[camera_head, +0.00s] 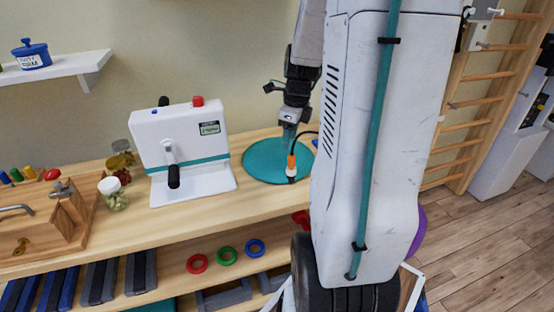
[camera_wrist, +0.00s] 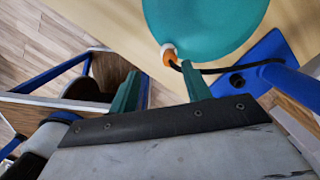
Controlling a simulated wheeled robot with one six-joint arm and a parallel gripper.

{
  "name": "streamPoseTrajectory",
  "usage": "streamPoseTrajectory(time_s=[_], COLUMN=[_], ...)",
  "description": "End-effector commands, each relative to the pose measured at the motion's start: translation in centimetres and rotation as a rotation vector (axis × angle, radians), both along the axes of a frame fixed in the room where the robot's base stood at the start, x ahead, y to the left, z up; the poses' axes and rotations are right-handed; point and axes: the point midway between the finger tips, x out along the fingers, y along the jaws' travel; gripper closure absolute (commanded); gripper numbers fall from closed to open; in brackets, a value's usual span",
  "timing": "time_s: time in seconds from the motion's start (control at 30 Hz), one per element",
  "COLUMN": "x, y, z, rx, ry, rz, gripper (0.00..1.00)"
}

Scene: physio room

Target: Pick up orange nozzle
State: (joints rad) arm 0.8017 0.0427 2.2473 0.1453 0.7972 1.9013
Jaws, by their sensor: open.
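The orange nozzle (camera_head: 291,162) shows in the head view in front of a round teal disc, just below my gripper (camera_head: 288,143). A black cable loops up from it to the right. In the wrist view the nozzle (camera_wrist: 170,57) has a pale tip and lies at the disc's edge, beyond the teal fingertips of my gripper (camera_wrist: 164,80) and closer to the right finger. The fingers are apart, with nothing held between them. The cable passes behind the right fingertip.
The teal disc (camera_head: 262,170) is on the wooden bench (camera_head: 235,204). A white device with a black handle (camera_head: 183,140) stands left of it. A blue fixture (camera_wrist: 250,70) is right of the nozzle in the wrist view. Coloured rings (camera_head: 227,256) lie on the shelf below.

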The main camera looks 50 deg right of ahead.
Motion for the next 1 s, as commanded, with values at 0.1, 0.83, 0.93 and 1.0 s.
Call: streamPoseTrajectory(time_s=[0.1, 0.83, 0.93, 1.0], x=[-0.2, 0.2, 0.2, 0.2], y=[-1.3, -1.6, -1.6, -1.6], z=[-1.1, -8.6, -8.6, -8.6], rx=[0.01, 0.011, 0.01, 0.01], ry=[0.002, 0.001, -0.001, -0.001], rz=[-0.095, -0.104, -0.105, -0.104], gripper=[0.52, 0.52, 0.52, 0.6])
